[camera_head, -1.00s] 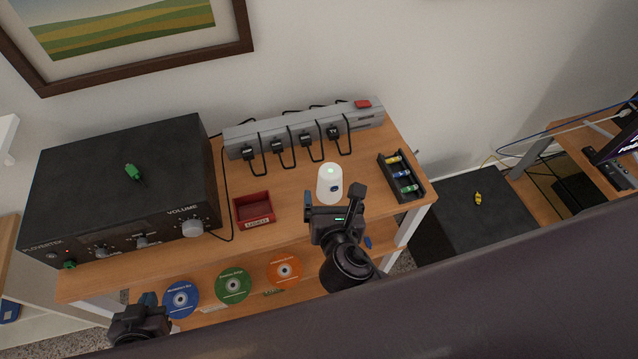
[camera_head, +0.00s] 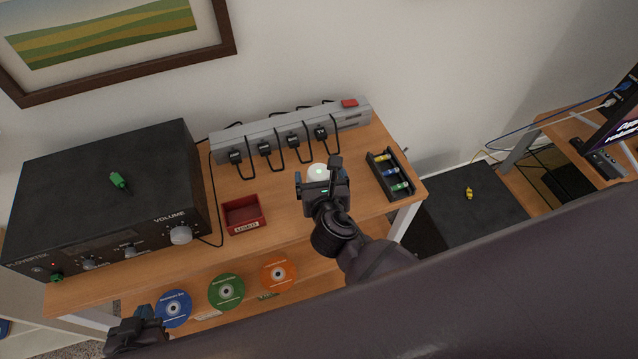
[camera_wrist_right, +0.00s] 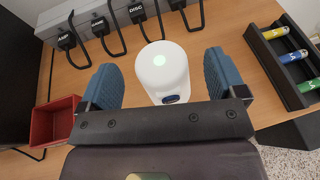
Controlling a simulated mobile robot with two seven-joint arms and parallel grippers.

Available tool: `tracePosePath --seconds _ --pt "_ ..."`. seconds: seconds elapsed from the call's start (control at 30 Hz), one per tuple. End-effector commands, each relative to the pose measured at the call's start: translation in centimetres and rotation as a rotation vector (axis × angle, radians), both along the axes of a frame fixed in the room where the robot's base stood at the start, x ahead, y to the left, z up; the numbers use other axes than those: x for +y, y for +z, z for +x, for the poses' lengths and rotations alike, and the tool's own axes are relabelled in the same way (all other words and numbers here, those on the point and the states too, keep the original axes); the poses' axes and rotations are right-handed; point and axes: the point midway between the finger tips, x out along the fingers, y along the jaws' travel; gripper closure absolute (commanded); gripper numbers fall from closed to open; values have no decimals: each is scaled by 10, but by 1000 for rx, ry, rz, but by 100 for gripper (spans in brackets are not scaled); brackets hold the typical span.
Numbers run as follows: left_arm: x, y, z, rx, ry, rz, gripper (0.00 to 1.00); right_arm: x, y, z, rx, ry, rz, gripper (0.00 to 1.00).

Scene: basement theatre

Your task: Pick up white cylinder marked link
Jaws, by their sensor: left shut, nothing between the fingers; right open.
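The white cylinder (camera_head: 317,172) stands upright on the wooden shelf top, with a pale green light on its top. In the right wrist view the white cylinder (camera_wrist_right: 162,72) sits between the two blue fingertips of my right gripper (camera_wrist_right: 163,85), with a dark blue mark low on its near side. The right gripper is open, and I see gaps on both sides of the cylinder. In the head view my right gripper (camera_head: 322,180) hides most of the cylinder. My left gripper (camera_head: 140,325) is shut and empty at the lower left, near the discs.
A power strip (camera_head: 350,117) with several plugs and cables lies behind the cylinder. A red tray (camera_head: 262,222) is to the left, a black battery holder (camera_head: 378,186) to the right. A black amplifier (camera_head: 60,190) fills the left end.

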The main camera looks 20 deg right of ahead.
Motion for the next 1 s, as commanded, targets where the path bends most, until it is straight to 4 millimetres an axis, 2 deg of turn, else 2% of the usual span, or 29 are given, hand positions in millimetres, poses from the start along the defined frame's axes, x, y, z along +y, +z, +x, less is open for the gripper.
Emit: tracePosePath --seconds 0.2,0.47,0.83,0.9,1.0 --pt "0 -1 3 -6 -2 0 100 -4 -7 20 0 0 0 10" --pt "-1 0 6 -11 -4 0 100 -4 -8 22 1 0 0 10" --pt "-1 0 5 -9 -4 0 100 -4 -8 22 1 0 0 66" --pt "0 -1 4 -7 -2 0 100 -4 -7 22 0 0 0 72" --pt "0 -2 2 -4 -2 0 100 -4 -7 22 0 0 0 72"
